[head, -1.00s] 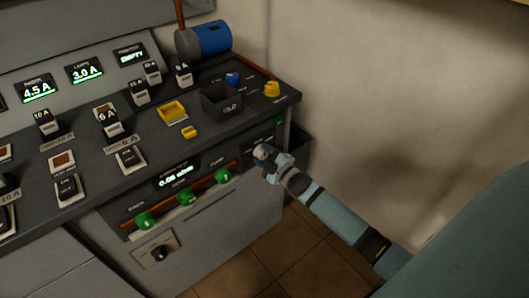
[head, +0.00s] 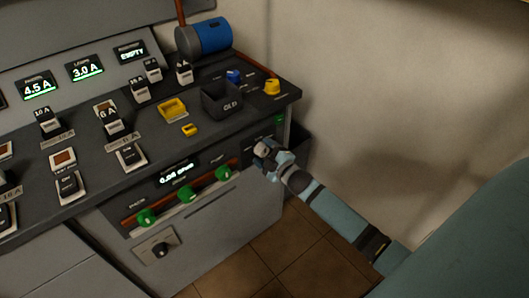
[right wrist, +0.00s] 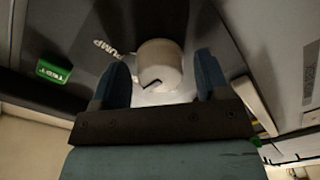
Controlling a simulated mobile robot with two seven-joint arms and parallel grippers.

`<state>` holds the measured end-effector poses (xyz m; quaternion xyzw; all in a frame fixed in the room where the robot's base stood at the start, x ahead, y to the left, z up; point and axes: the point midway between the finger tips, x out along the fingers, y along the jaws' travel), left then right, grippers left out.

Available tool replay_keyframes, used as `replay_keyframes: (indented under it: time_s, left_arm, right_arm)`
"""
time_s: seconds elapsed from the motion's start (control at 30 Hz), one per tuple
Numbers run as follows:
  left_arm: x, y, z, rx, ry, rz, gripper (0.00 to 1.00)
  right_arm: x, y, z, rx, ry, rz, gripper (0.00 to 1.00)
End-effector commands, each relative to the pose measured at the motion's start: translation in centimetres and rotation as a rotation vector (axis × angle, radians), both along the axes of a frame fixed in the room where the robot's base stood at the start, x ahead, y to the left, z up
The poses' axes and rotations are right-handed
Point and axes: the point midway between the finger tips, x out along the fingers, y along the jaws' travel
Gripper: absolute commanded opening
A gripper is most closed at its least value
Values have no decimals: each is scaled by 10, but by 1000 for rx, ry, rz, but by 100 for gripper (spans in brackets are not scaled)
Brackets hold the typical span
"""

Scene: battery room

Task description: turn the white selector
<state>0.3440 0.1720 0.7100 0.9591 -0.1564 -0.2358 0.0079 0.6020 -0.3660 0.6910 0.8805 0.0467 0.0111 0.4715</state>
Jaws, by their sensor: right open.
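The white selector (right wrist: 159,65) is a round, pale knob on the console's dark front panel, beside the printed word PUMP. In the right wrist view it sits between the two blue fingers of my right gripper (right wrist: 160,85), which is open around it. A dark mark shows on the knob's near edge. I cannot tell whether the fingers touch it. In the head view my right gripper (head: 268,155) is at the right end of the front panel, and the pale knob (head: 262,147) shows partly at its tip. My left gripper is not in view.
A green TEST button (right wrist: 54,69) lies left of the gripper in the wrist view. In the head view, several green knobs (head: 186,195) line the panel to the left. A dark bin (head: 222,101) marked OLD stands on the top. The wall is on the right.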

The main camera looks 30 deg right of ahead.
Motion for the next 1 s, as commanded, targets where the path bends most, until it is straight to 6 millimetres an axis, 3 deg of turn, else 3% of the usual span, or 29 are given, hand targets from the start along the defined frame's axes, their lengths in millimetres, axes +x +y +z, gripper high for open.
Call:
replay_keyframes:
  time_s: [0.17,0.6,0.8,1.0]
  left_arm:
    - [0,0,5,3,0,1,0]
    - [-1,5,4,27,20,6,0]
    - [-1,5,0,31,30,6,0]
    - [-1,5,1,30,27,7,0]
  right_arm:
    - [-22,-2,1,1,3,1,69]
    - [-115,-11,4,0,2,0,69]
    - [-134,-12,4,1,1,1,69]
    - [-136,-12,4,0,-1,1,69]
